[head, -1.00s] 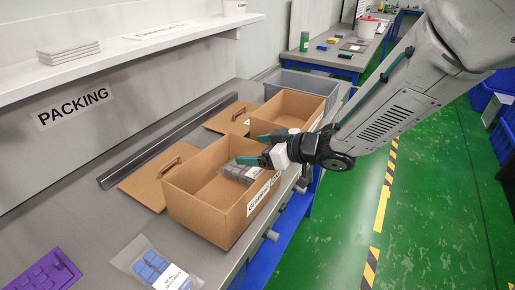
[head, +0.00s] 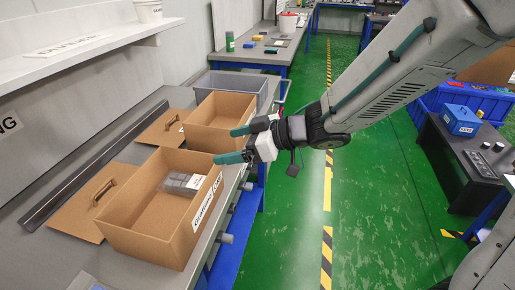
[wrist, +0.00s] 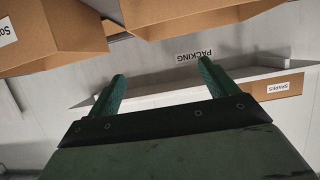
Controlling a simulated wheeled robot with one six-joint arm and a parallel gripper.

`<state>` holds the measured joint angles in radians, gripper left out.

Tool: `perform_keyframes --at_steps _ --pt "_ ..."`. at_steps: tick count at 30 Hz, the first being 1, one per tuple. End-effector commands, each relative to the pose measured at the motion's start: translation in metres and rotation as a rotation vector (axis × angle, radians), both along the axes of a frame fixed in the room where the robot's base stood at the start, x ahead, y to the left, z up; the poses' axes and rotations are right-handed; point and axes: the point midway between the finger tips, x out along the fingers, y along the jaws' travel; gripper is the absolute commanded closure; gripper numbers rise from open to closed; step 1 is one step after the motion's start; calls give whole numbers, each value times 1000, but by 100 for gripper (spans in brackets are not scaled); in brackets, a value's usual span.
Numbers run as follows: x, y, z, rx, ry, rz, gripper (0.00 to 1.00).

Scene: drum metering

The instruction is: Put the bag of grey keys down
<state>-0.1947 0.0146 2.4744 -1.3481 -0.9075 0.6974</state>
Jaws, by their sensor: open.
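The bag of grey keys (head: 182,184) lies inside the front cardboard box (head: 140,238), against its right side. It is a clear bag with grey blocks and a white label. My gripper (head: 233,145) is open and empty, apart from the bag, above the right edge of the boxes. In the wrist view my two green fingers (wrist: 162,85) stand wide apart with nothing between them. The bag does not show in the wrist view.
A second cardboard box (head: 222,112) and a grey bin (head: 240,84) stand behind on the bench. Lids (head: 78,203) lie to the left. A blue box (head: 461,120) sits on a dark table at right. Green floor is clear between.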

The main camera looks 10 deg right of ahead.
Motion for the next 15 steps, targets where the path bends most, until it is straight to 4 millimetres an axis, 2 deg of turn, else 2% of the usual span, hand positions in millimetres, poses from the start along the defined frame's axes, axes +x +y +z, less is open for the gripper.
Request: perform_keyframes --at_steps 6,9,11,14,15 --pt "1 -2 1 -2 -3 -6 15" --pt "11 -12 6 -32 -33 -74 15" --pt "24 -29 13 -73 -65 -167 15" --pt "46 -75 31 -176 -114 -396 15" --pt "52 -100 38 -225 -120 -503 15"
